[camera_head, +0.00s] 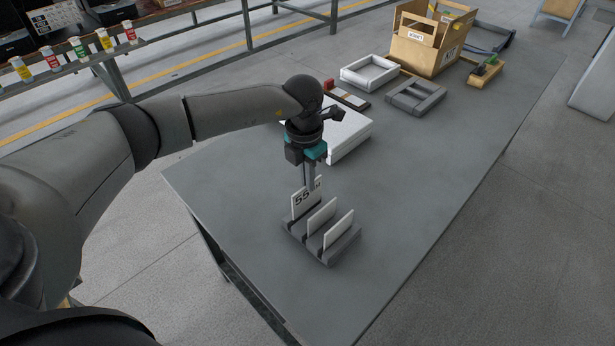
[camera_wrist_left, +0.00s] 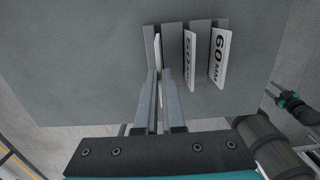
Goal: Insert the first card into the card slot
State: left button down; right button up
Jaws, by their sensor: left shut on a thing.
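My left gripper (camera_head: 311,186) points down and is shut on a white card (camera_head: 301,207) marked 55, upright at the far-left slot of the grey slotted rack (camera_head: 328,259). I cannot tell how deep its lower edge sits. Two other white cards, a middle one (camera_head: 322,215) and a near one (camera_head: 339,230), stand tilted in the rack. In the left wrist view the fingers (camera_wrist_left: 159,73) close on the held card (camera_wrist_left: 158,47), seen nearly edge-on. The near card (camera_wrist_left: 220,57) reads 60 there. A teal and dark part at that view's right edge seems to be my right gripper; its jaws are unclear.
A white box (camera_head: 350,138) stands behind the gripper. Farther back are a white tray (camera_head: 369,71), a grey tray (camera_head: 416,95) and a wooden crate (camera_head: 430,47). The grey table (camera_head: 430,185) is clear right of the rack.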

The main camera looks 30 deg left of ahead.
aim_at(308, 209)
pick_arm(q)
jog(key=shift+f+b, duration=1.3)
jog(key=shift+f, duration=0.55)
jog(key=c, duration=0.9)
grip_release()
jog(key=shift+c, duration=0.2)
notch_tip(308, 209, up, 15)
jog(key=p, duration=0.2)
jog(key=shift+s+a+r, duration=0.15)
jog(key=shift+s, duration=0.25)
